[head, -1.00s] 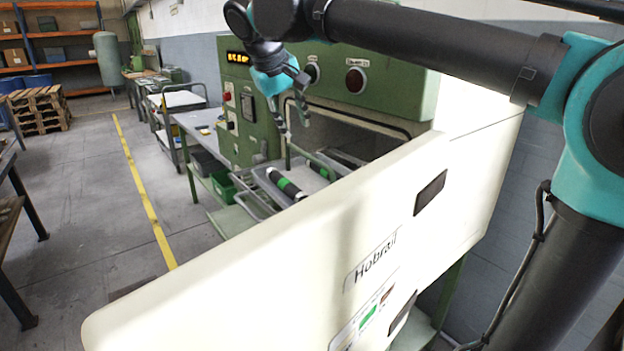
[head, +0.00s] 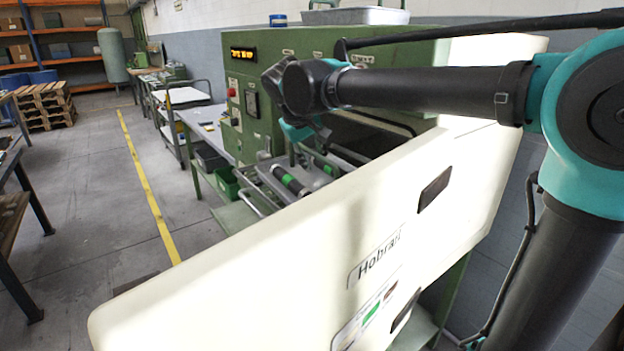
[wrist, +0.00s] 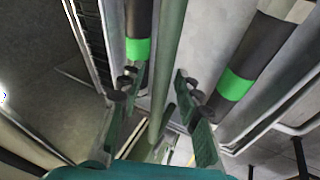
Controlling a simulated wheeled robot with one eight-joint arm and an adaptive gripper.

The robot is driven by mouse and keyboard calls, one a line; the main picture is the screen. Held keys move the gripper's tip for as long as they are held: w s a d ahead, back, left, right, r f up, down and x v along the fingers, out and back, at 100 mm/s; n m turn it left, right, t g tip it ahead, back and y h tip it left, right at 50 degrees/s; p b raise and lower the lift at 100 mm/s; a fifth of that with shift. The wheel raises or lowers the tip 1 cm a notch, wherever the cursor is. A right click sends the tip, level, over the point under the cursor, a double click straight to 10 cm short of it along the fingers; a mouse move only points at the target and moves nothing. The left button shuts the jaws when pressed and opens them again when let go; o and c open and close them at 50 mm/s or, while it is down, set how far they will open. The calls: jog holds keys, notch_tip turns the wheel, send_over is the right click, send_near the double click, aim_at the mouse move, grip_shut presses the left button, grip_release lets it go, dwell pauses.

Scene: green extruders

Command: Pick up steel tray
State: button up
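A grey metal tray (head: 316,180) lies low in front of the green machine's opening, partly hidden behind the cream door. Black cylinders with green bands (head: 290,181) lie in it. My gripper (head: 298,148) is low over the tray, and its fingertips are hard to see in the head view. In the wrist view my gripper (wrist: 155,95) has its two fingers apart. A green bar (wrist: 172,60) runs between them; I see no grip on it. One banded cylinder (wrist: 138,48) is beyond the left finger, another (wrist: 237,82) to the right.
The large cream door (head: 250,250) stands across the foreground, close to my arm. The green machine (head: 290,60) carries another grey tray (head: 355,16) on top. A green bin (head: 224,182) and a bench (head: 208,135) are to the left. The floor by the yellow line (head: 150,190) is clear.

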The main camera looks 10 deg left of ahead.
jog(key=shift+x, duration=0.8)
jog(key=shift+c, duration=0.2)
grip_shut()
